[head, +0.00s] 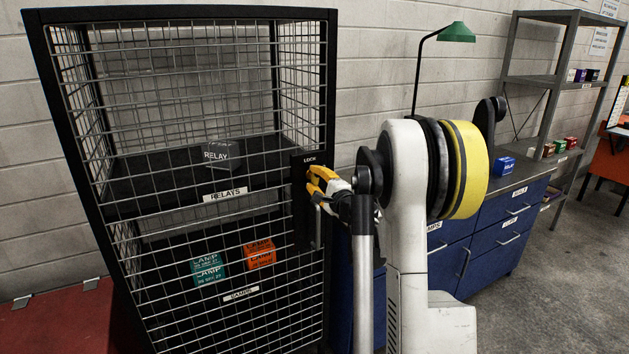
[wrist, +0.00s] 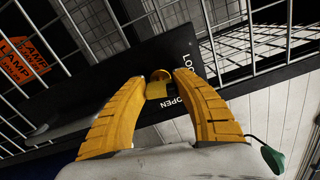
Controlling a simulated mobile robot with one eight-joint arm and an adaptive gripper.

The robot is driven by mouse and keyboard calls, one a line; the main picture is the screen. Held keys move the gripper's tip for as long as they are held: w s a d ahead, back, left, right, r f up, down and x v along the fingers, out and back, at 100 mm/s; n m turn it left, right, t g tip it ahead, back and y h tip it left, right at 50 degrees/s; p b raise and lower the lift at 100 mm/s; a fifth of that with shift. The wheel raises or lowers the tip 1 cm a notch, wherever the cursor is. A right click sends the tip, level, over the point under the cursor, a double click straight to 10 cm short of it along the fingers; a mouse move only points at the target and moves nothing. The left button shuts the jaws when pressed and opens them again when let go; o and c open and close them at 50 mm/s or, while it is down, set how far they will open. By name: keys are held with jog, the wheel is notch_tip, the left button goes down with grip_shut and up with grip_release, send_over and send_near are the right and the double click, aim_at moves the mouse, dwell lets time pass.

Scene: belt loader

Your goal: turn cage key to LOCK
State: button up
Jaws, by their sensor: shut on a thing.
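The wire cage (head: 331,110) stands at the left in the head view. Its black lock plate (head: 304,228) is on the door's right edge, with a LOCK label (head: 310,159) at the top. My gripper (head: 318,183) is at this plate. In the wrist view, the yellow fingers of my gripper (wrist: 162,82) are shut on the small yellow cage key (wrist: 157,89). The LOCK label (wrist: 188,68) and the OPEN label (wrist: 174,103) are beside the key on the plate. Which label the key points at, I cannot tell. In the head view, my gripper hides the key.
A door handle (head: 317,226) is just below my gripper.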

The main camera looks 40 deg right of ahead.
jog(key=shift+n, duration=1.1)
jog(key=o, duration=1.2)
jog(key=v, duration=1.2)
